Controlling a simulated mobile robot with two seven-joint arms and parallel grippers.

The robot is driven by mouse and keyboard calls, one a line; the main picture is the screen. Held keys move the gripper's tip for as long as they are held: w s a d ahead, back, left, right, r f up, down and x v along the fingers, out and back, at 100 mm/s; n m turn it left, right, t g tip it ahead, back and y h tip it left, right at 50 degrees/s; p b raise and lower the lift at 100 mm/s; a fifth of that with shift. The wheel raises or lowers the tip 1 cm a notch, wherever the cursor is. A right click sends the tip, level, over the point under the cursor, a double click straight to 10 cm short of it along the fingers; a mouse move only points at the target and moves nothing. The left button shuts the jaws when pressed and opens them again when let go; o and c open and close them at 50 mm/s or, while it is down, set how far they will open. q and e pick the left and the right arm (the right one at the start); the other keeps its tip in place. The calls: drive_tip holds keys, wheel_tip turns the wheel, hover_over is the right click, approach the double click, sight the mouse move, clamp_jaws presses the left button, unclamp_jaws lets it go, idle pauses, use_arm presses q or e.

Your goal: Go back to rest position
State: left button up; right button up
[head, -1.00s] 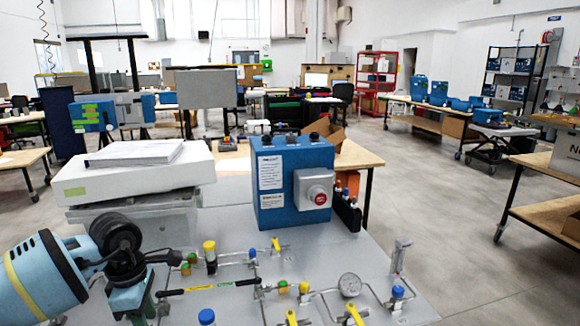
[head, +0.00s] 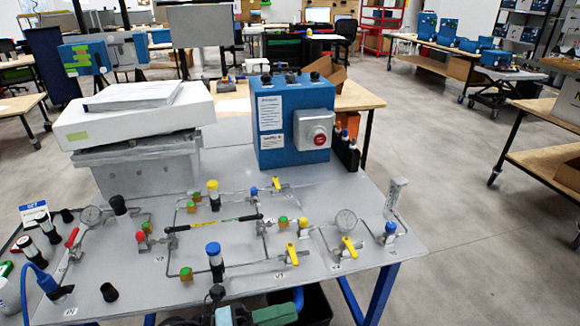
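My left arm's end, with the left gripper (head: 222,314), shows only as a dark and grey-green piece at the bottom edge, in front of the table's near edge. It is mostly cut off, so its fingers cannot be made out. It appears apart from the panel of pipes and valves (head: 330,262) on the grey table. My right gripper is not in view.
Black and white cylinders (head: 47,230) stand at the left. Open floor (head: 455,225) lies to the right.

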use_arm(q)
drive_tip(key=s+a+f+n+t+y+p, duration=0.15)
drive_tip(key=a+f+n+t+y, duration=0.4)
drive_tip(key=n, duration=0.65)
drive_tip(key=s+a+f+n+t+y+b, duration=0.1)
drive_tip(key=s+a+f+n+t+y, duration=0.35)
drive_tip(key=n, duration=0.75)
drive_tip(key=s+a+f+n+g+y, duration=0.2)
drive_tip(key=s+a+f+n+y, duration=0.1)
drive_tip(key=s, duration=0.5)
drive_tip(key=s+a+f+n+g+y+p, duration=0.1)
drive_tip(key=s+a+f+n+g+y, duration=0.2)
drive_tip(key=s+f+n, duration=0.4)
wheel_tip(320, 180, down, 4)
drive_tip(key=s+a+y, duration=0.1)
drive_tip(key=a, duration=0.1)
drive_tip(key=shift+s+a+r+g, duration=0.15)
drive_tip(key=shift+a+r+g, duration=0.05)
drive_tip(key=shift+a+g, duration=0.1)
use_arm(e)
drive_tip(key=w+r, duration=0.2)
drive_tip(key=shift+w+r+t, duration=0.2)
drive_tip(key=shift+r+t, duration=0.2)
